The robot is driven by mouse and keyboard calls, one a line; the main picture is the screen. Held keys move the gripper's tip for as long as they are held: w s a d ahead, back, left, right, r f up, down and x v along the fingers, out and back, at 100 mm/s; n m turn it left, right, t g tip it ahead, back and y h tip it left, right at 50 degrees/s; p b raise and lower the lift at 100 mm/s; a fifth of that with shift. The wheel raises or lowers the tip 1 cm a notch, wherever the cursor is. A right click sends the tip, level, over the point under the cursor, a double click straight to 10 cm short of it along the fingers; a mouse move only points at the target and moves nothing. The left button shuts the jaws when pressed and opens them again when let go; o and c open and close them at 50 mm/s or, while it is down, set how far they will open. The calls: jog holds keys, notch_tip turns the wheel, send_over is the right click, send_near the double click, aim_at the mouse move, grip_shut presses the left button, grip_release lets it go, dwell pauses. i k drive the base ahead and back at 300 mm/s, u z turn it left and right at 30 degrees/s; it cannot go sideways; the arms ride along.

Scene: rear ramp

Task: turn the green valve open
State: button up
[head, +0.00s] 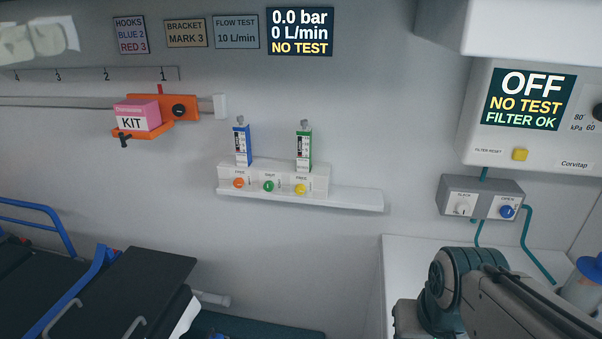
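The green valve (268,186) is a small round green knob in the middle of a white block (224,178) on the wall shelf. The small label above it appears to read SHUT. An orange knob (239,183) sits to its left and a yellow knob (300,189) to its right; their labels are hard to read. Links of my arm show at the lower right, well away from the valve. My gripper is not in view.
Blue (242,146) and green (304,150) flow meters stand above the block. A wall screen (300,32) reads 0.0 bar, 0 L/min, NO TEST. An orange bracket (178,110) with a pink kit box (137,115) is at left. A stretcher (150,270) stands lower left.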

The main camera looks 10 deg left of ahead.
aim_at(268, 186)
jog(key=k, duration=1.3)
jog(key=u, duration=0.75)
jog(key=i, duration=1.45)
jog(key=z, duration=0.85)
